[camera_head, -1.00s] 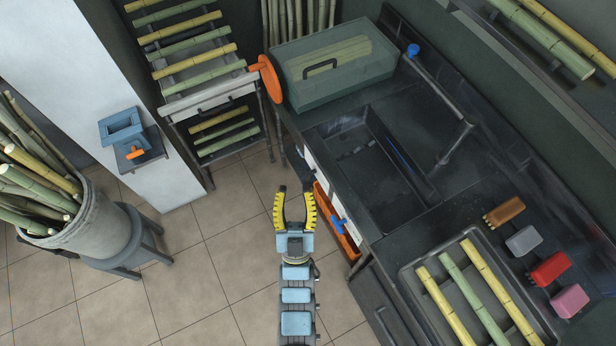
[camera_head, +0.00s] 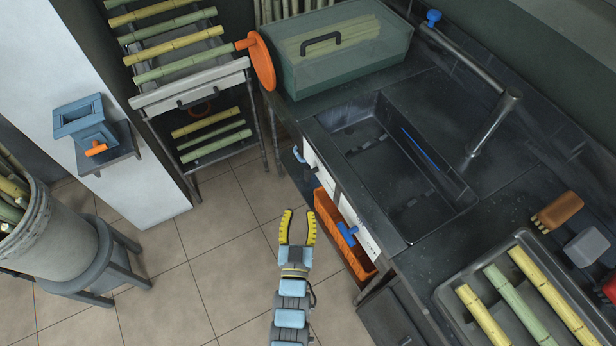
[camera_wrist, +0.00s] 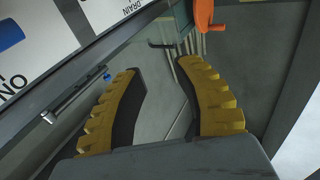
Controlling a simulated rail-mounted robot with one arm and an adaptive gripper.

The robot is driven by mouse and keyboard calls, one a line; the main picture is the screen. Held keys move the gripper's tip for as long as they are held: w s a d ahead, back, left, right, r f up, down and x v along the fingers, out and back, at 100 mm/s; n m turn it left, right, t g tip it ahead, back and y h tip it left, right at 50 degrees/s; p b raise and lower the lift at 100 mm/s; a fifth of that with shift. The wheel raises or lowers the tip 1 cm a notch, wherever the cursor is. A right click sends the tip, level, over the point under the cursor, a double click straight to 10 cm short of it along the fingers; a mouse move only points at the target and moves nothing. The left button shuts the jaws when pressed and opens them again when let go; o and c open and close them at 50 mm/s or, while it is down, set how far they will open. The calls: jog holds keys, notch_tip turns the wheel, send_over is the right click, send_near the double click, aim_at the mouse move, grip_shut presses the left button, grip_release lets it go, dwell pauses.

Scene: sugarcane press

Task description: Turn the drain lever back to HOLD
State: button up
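The sink unit's front carries a white panel (camera_head: 353,222). A blue handle (camera_head: 347,233) sticks out near its close end and a small blue-tipped part (camera_head: 298,154) near its far end. I cannot tell for sure which is the drain lever.
An orange bin (camera_head: 330,218) sits under the panel, close to my gripper. The black sink (camera_head: 420,215) lies behind. An orange wheel (camera_head: 262,62) stands beside a cane rack (camera_head: 190,90). A grey tub (camera_head: 50,240) is at left. The tiled floor (camera_head: 220,220) between is clear.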

jog(key=g+b, duration=0.1)
jog(key=b, duration=0.1)
send_near(307, 172)
jog(key=w+b, duration=0.1)
jog(key=w, duration=0.2)
jog(key=w+b, duration=0.2)
jog(key=w, duration=0.1)
jog(key=w+b, duration=0.1)
jog(key=w, duration=0.3)
jog(key=shift+d, duration=0.4)
jog(key=shift+w+d+r, duration=0.1)
jog(key=shift+w+r, duration=0.05)
jog(key=shift+w, duration=0.4)
jog(key=shift+c, duration=0.4)
grip_shut()
